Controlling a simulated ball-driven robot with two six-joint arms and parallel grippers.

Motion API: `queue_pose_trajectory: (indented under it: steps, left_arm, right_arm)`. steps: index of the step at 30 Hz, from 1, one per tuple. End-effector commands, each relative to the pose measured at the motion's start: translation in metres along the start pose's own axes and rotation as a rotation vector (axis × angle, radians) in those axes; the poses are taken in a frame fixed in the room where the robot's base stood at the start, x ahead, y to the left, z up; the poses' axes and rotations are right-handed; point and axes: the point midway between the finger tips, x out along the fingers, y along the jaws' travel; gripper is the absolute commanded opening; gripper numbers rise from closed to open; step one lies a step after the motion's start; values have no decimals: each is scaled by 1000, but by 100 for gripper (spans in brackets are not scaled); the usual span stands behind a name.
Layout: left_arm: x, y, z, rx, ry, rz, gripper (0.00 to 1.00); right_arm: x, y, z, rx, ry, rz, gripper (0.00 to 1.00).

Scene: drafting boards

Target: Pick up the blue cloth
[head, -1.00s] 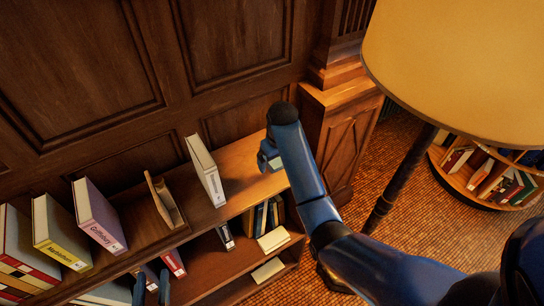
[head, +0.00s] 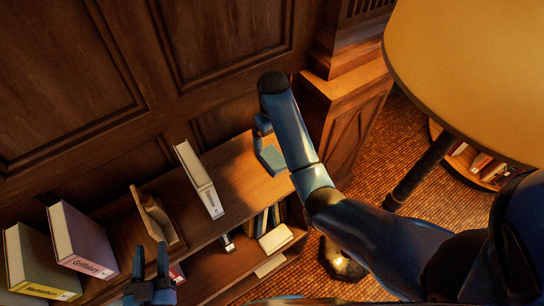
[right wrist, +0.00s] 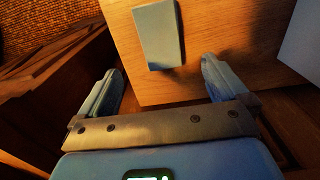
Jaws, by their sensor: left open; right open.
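The blue cloth (right wrist: 158,35) shows in the right wrist view as a flat, grey-blue folded rectangle on the wooden shelf top (right wrist: 215,30). My right gripper (right wrist: 162,82) is open and empty, and the cloth lies ahead of its fingers, apart from them. In the head view the right gripper (head: 267,146) is over the right end of the shelf top; I cannot tell the cloth apart from the gripper and arm there. My left gripper (head: 151,262) is open and empty at the bottom left, in front of the shelf.
A white book (head: 199,180) stands on the shelf top, left of my right gripper. Further left are a wooden bookend (head: 158,217), a purple-grey binder (head: 82,240) and a yellow-labelled binder (head: 38,265). A large lamp shade (head: 470,80) fills the upper right. A panelled wall is behind.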

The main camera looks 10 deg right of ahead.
Motion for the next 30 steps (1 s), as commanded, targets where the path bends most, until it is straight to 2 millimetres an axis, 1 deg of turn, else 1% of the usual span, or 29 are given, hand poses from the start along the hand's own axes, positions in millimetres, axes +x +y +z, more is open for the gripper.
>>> queue_pose_trajectory:
  steps: [1,5,6,10,14,17,22,24,27,30]
  left_arm:
    - [0,0,10,0,-1,0,43]
    - [0,0,24,0,-1,0,43]
    - [0,0,18,0,-2,0,43]
    - [0,0,17,0,-1,0,43]
    - [0,0,15,0,-1,0,43]
    - [0,0,9,0,0,0,43]
    - [0,0,-5,0,0,0,43]
    - [0,0,-4,0,0,0,43]
    - [0,0,-6,0,-1,0,43]
    - [0,0,-6,0,-1,0,43]
  right_arm:
    - [10,0,0,0,0,0,100]
    - [24,0,0,0,0,0,100]
    - [26,0,1,0,-2,-1,100]
    - [40,0,0,0,-2,0,100]
    - [46,0,0,0,0,0,100]
    - [52,0,2,0,-3,-1,100]
    - [73,1,4,0,-4,-1,100]
    - [84,1,4,0,-3,-1,100]
    - [92,1,4,0,-2,0,100]
    - [96,1,3,0,0,0,100]
